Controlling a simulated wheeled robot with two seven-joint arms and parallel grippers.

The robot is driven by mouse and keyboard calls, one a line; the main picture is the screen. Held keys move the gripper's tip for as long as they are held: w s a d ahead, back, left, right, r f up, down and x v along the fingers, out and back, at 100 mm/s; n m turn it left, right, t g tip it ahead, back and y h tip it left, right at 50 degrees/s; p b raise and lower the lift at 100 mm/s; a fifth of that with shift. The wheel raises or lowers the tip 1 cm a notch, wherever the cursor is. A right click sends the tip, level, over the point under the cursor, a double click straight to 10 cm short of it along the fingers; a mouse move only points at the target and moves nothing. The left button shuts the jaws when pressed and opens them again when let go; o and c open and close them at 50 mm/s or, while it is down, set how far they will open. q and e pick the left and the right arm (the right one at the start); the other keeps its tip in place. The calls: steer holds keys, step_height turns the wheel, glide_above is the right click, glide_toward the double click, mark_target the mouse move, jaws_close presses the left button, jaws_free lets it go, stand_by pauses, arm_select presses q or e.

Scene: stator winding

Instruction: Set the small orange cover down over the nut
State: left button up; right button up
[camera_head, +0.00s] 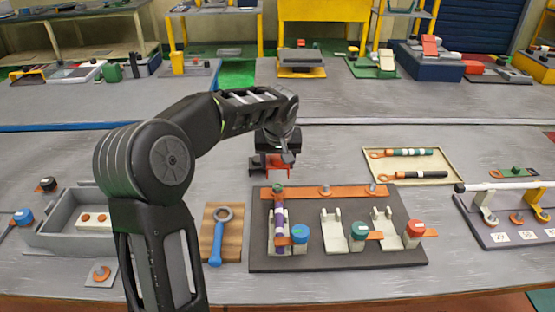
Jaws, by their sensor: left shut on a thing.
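My left gripper (272,166) hangs above the table, just behind the back left corner of the dark board (300,262). It is shut on a small orange-red piece (258,161), taken as the orange cover, mostly hidden by the dark jaws. An orange strip (348,191) runs along the back of the board, apart from and in front of the gripper. Small round nut-like fasteners (325,190) sit on the strip; which one is the nut, I cannot tell. My right gripper is not in view.
A blue-handled ring wrench (217,240) lies on a wooden block (233,252) left of the board. White brackets (334,233) and blue, green and red knobs stand on the board. A cream tray (440,160) with two tools lies behind right. The table behind the gripper is clear.

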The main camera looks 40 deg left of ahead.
mark_target(278, 185)
arm_select(q)
step_height(278, 185, down, 3)
steer(key=shift+r+b, duration=0.1)
steer(key=shift+b, duration=0.6)
steer(key=shift+f+b, duration=0.5)
steer(key=shift+b, duration=0.05)
steer(key=shift+b, duration=0.3)
steer(key=shift+f, duration=0.2)
stand_by(0.4)
steer(key=shift+f+b, duration=0.7)
steer(key=shift+b, duration=0.1)
steer(key=shift+f, duration=0.2)
steer(key=shift+f+b, duration=0.6)
steer(key=shift+b, duration=0.1)
steer(key=shift+f+b, duration=0.3)
stand_by(0.7)
steer(key=o, duration=1.4)
